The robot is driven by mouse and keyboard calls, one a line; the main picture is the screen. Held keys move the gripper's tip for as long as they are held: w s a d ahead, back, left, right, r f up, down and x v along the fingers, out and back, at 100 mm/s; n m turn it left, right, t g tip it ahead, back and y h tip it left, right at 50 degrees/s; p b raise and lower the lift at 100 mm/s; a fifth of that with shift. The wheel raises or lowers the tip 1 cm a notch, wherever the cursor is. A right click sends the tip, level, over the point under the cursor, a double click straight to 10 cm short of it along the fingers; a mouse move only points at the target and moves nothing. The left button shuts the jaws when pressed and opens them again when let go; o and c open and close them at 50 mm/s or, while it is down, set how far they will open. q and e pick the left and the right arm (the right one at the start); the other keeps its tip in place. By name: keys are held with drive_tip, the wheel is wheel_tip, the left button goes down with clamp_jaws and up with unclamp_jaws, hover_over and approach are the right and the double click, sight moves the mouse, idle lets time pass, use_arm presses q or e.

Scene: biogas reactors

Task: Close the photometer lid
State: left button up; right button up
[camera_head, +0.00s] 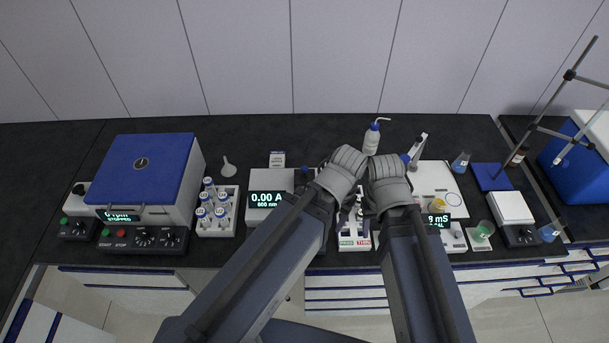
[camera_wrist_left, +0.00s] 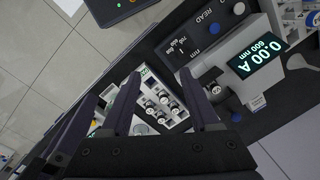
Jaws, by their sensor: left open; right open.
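The photometer (camera_head: 272,184) is a white box with a lit display reading 0.00 A, 600 nm, left of my arms in the head view. In the left wrist view the photometer (camera_wrist_left: 232,55) lies at the upper right, with a dark panel marked READ beside it. A dark round spot shows on its housing; my arm hides part of it in the head view, and I cannot make out the lid's angle. My left gripper (camera_wrist_left: 160,78) is open and empty, its fingers pointing over a white rack. My right gripper (camera_head: 370,200) is open, mostly hidden under its wrist.
The white rack (camera_head: 355,243) with small dark-topped items stands below my wrists. A rack of blue-capped bottles (camera_head: 216,228) and a blue-lidded machine (camera_head: 150,165) stand left.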

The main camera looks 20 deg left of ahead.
sight(305, 176)
use_arm(q)
drive_tip(key=w+a+n, duration=0.1)
drive_tip(key=w, duration=0.4)
drive_tip(key=w+a+t, duration=0.1)
drive_tip(key=w+a, duration=0.1)
drive_tip(key=w, duration=0.3)
drive_tip(key=w+a+n+t, duration=0.1)
drive_tip(key=w+a, duration=0.1)
drive_tip(key=w, duration=0.3)
drive_tip(key=shift+w+a+f+n+h, duration=0.1)
drive_tip(key=shift+w+a+n+h, duration=0.1)
drive_tip(key=shift+n+h, duration=0.15)
drive_tip(key=c, duration=0.6)
drive_tip(key=shift+n+t, duration=0.9)
drive_tip(key=shift+n, duration=0.05)
drive_tip(key=w+a, duration=0.2)
drive_tip(key=w, duration=0.1)
drive_tip(key=w+a, duration=0.5)
drive_tip(key=w, duration=0.1)
drive_tip(key=shift+w+a+r+b, duration=0.3)
drive_tip(key=shift+w+a, duration=0.1)
clamp_jaws()
drive_tip(key=b+x, duration=1)
drive_tip(key=shift+d+f, duration=0.15)
drive_tip(key=shift+f, duration=0.1)
drive_tip(key=s, duration=0.2)
drive_tip(key=s+r+p, duration=0.1)
drive_tip(key=shift+s+d+r, duration=0.15)
drive_tip(key=shift+s, duration=0.45)
drive_tip(key=shift+w, duration=0.1)
